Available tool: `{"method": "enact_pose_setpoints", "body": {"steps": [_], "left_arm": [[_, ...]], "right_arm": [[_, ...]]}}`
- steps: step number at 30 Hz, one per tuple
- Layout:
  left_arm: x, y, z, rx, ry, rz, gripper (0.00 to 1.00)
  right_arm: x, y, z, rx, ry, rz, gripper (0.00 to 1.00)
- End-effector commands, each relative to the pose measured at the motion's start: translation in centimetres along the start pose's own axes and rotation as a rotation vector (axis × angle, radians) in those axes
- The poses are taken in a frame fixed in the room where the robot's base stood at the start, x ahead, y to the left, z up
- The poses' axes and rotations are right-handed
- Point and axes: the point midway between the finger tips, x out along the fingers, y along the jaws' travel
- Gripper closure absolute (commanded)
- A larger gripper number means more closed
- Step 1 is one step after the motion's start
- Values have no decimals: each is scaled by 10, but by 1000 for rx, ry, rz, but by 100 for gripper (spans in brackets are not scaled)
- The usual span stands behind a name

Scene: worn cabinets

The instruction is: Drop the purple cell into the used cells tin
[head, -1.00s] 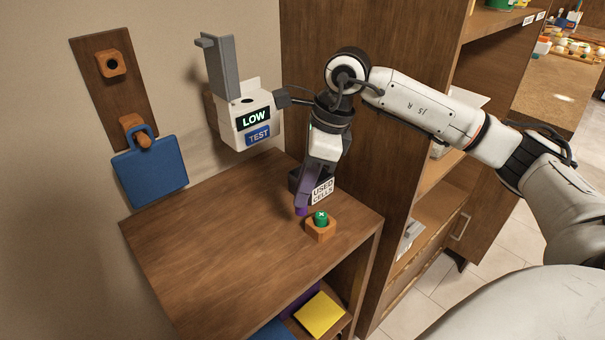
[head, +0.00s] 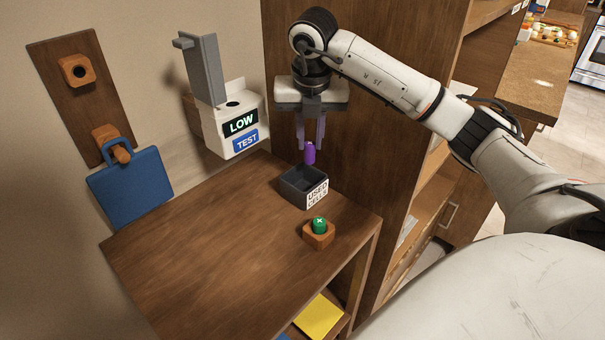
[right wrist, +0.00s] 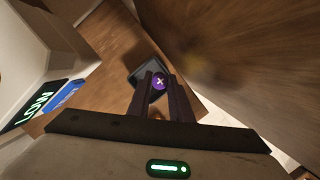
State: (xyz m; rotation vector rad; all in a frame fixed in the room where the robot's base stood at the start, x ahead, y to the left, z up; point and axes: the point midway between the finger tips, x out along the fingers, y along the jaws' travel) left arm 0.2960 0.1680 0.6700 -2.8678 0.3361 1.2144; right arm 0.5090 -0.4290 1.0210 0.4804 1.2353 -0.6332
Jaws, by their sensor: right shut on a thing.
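The purple cell (head: 309,153) is held upright between the fingertips of my right gripper (head: 311,143), which is shut on it. In the right wrist view the cell's top with a pale cross (right wrist: 160,82) shows between the fingers. The used cells tin (head: 291,187) is a dark open box with a white "USED CELLS" label, standing on the wooden cabinet top. The cell is above the tin, with a gap between them. In the right wrist view the tin (right wrist: 140,76) shows behind the cell. My left gripper is not in view.
A green cell (head: 319,224) stands in a small wooden holder (head: 318,239) in front of the tin. A white tester (head: 236,140) reading "LOW" is on the wall at the left. A blue bag-like piece (head: 131,190) hangs from a peg. The cabinet top's left part is clear.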

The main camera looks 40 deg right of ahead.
Motion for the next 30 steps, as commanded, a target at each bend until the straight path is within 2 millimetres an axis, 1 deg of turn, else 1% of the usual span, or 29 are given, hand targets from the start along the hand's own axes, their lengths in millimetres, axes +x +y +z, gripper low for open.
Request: {"method": "enact_pose_setpoints", "body": {"steps": [1,9,13,21,22,25,30], "left_arm": [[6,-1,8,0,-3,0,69],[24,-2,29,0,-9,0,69],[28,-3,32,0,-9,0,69],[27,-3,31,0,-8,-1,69],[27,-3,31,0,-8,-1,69],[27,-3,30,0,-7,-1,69],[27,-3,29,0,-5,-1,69]], "right_arm": [[10,0,-3,-1,0,0,100],[40,0,-12,-3,1,0,100],[46,0,-13,-3,0,1,100],[46,0,-13,-3,0,2,100],[46,0,-13,-3,0,1,76],[46,0,-13,-3,0,1,59],[46,0,-13,-4,0,1,59]]}}
